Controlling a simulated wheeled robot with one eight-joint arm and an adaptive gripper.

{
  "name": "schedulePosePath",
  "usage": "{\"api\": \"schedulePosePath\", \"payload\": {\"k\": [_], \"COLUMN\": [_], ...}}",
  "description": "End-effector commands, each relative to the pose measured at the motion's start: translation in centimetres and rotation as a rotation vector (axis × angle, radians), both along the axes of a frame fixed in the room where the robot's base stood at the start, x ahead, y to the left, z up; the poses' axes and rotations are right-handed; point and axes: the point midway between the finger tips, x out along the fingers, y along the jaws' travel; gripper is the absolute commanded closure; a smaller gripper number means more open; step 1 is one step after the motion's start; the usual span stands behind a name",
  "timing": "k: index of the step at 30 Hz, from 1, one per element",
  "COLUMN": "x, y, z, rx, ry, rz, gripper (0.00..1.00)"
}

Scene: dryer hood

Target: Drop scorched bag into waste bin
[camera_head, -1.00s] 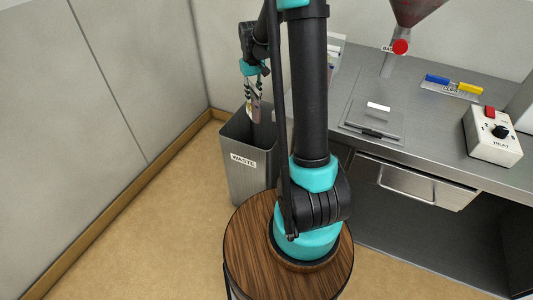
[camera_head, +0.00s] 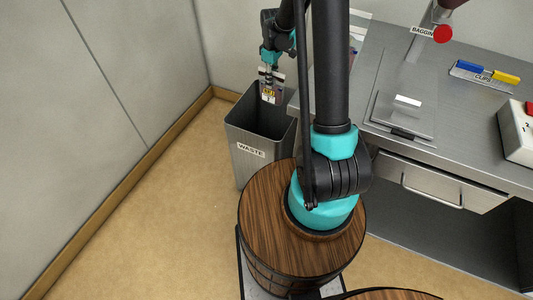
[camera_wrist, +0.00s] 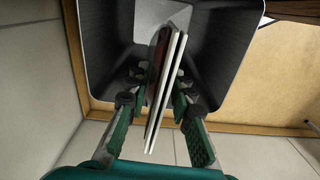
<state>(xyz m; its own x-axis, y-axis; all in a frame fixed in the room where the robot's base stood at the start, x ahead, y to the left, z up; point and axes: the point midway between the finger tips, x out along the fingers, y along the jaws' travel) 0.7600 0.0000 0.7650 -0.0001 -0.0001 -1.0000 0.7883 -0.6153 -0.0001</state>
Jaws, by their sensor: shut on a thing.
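The scorched bag (camera_head: 268,93) is a small, thin packet with a yellow label, hanging upright below my gripper (camera_head: 270,72). The grey metal waste bin (camera_head: 247,158), marked WASTE, stands on the floor beside the bench. The bag hangs at the bin's open top, near the back rim in the head view. In the wrist view, my gripper (camera_wrist: 155,98) is shut on the bag (camera_wrist: 162,105), seen edge-on as thin white and dark layers between the green fingers. The bin (camera_wrist: 100,40) opens behind it, its walls on both sides. The exact height above the rim is unclear.
A steel bench (camera_head: 475,125) stands right of the bin, with blue and yellow clips (camera_head: 485,73), a flat plate (camera_head: 403,116) and a white control box (camera_head: 517,135). A grey wall (camera_head: 100,110) borders the left. Bare floor (camera_head: 150,220) lies between.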

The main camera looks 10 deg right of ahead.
Motion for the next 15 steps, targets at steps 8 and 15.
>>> {"api": "schedulePosePath", "payload": {"k": [8,15], "x": [0.0,0.0], "y": [0.0,0.0], "z": [-2.5,-2.9], "rx": [0.000,0.000], "ry": [0.000,0.000], "rz": [-0.001,-0.002], "gripper": [1.00,1.00]}}
